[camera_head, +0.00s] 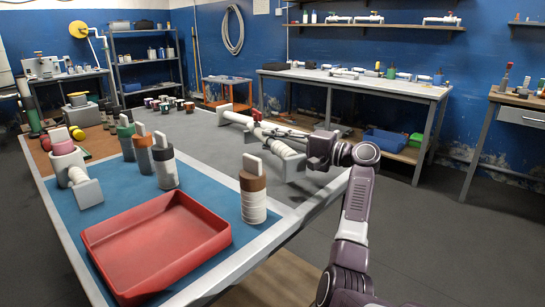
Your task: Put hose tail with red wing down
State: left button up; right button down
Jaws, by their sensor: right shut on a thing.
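My right gripper (283,133) reaches in from the right over the table's right side, with its fingers pointing left. Just below and behind the fingers is a white pipe assembly (285,158) with grey end supports. I cannot tell whether the held part touches it. My left gripper is out of view.
A red tray (160,245) lies on the blue mat (80,222). A white fitting with a pink ring (66,160) is at the left. The grey tabletop is clear between bottles and pipe.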

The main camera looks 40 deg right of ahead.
jog(key=shift+f, duration=2)
jog(key=shift+f+b, duration=0.1)
jog(key=shift+b, duration=0.2)
jog(key=c, duration=1.7)
grip_release()
jog(key=shift+o, duration=0.2)
jog(key=shift+s, duration=0.1)
jog(key=p+v, duration=0.1)
jog(key=v, duration=1.1)
